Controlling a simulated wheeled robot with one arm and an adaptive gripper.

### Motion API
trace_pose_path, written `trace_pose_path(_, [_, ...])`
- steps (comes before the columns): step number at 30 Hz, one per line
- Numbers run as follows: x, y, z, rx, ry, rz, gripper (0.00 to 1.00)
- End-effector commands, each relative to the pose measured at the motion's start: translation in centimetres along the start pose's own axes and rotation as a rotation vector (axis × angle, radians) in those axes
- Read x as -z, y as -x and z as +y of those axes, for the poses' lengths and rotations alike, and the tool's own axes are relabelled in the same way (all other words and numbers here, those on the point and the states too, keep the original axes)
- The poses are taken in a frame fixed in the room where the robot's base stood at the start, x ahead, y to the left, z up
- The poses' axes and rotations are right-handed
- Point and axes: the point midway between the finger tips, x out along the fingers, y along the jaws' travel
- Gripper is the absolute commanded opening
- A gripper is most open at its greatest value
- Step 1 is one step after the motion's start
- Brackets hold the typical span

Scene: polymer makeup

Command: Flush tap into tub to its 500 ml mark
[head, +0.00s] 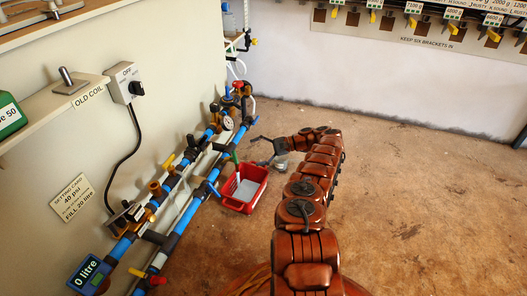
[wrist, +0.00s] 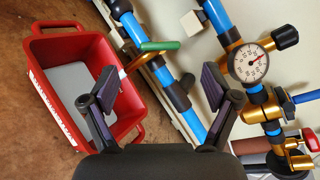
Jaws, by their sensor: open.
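The red tub (head: 236,207) sits on the floor beside the pipework, with a pale grey bottom inside and a white strip on its side. It also shows at left in the wrist view (wrist: 65,47). I cannot make out a mark or water in it. A tap with a green lever (wrist: 158,46) stands at the tub's pipe-side edge; its lever also shows in the head view (head: 236,158). My gripper (wrist: 159,86) is open and empty. The lever lies beyond the fingers, between them in the picture, apart from both. In the head view my gripper (head: 264,150) is near the tub's far corner.
Blue pipes (head: 176,222) with several coloured valves run along the left wall. A dial gauge (wrist: 249,62) is right of my gripper in the wrist view. A display (head: 89,273) reads 0 litre. Open brown floor (head: 420,190) lies to the right.

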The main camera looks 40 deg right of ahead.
Motion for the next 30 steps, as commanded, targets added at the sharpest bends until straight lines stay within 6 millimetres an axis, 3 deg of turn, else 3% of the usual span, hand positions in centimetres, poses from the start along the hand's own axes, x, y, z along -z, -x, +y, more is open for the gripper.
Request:
trace_pose_path(10, [0.1,2.3,0.1,-0.001,-0.001,0.002,0.88])
trace_pose_path(27, [0.0,2.9,0.0,0.000,-0.002,0.000,0.88])
trace_pose_path(30, [-0.1,2.8,-0.1,-0.001,-0.001,-0.001,0.77])
